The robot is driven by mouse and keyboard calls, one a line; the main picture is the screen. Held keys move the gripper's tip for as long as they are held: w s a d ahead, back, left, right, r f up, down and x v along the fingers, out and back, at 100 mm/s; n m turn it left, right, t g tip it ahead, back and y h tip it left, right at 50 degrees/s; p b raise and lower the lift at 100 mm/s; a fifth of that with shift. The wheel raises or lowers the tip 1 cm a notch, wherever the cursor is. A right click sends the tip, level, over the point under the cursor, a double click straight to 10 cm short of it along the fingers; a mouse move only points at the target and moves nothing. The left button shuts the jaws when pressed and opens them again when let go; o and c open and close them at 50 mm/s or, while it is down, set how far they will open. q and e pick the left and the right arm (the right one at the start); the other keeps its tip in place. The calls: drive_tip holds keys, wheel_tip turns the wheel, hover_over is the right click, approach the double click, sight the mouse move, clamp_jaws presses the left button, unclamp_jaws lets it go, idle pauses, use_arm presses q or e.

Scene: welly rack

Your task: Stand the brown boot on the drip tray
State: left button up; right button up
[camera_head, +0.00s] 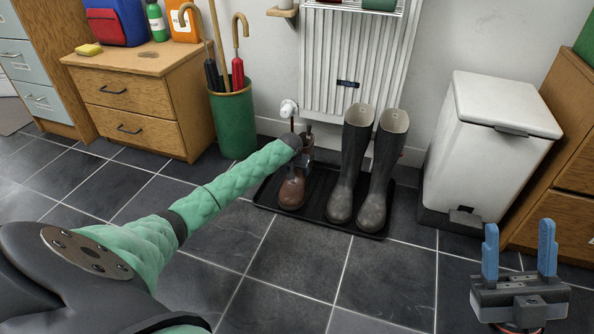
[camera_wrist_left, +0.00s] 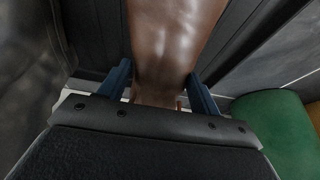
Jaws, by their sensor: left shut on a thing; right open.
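The brown boot (camera_head: 292,190) is upright at the left end of the black drip tray (camera_head: 322,194), its toe toward me. Its foot is at the tray's surface; I cannot tell whether the sole touches. My left gripper (camera_head: 306,152) is at the boot's upper part, partly hidden by my green-sleeved arm. In the left wrist view the brown boot (camera_wrist_left: 172,40) is between the two blue fingers of my left gripper (camera_wrist_left: 160,88), which is shut on it. My right gripper (camera_head: 519,250) is open and empty at the lower right.
Two dark tall boots (camera_head: 350,165) (camera_head: 381,165) stand on the tray right of the brown boot. A white radiator (camera_head: 345,65) is behind. A green umbrella bin (camera_head: 233,120) stands left, a white pedal bin (camera_head: 487,140) right. Floor in front is clear.

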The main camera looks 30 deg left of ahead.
use_arm(q)
drive_tip(key=o, duration=1.8)
drive_tip(key=shift+o, duration=0.2)
drive_tip(key=shift+r, duration=0.1)
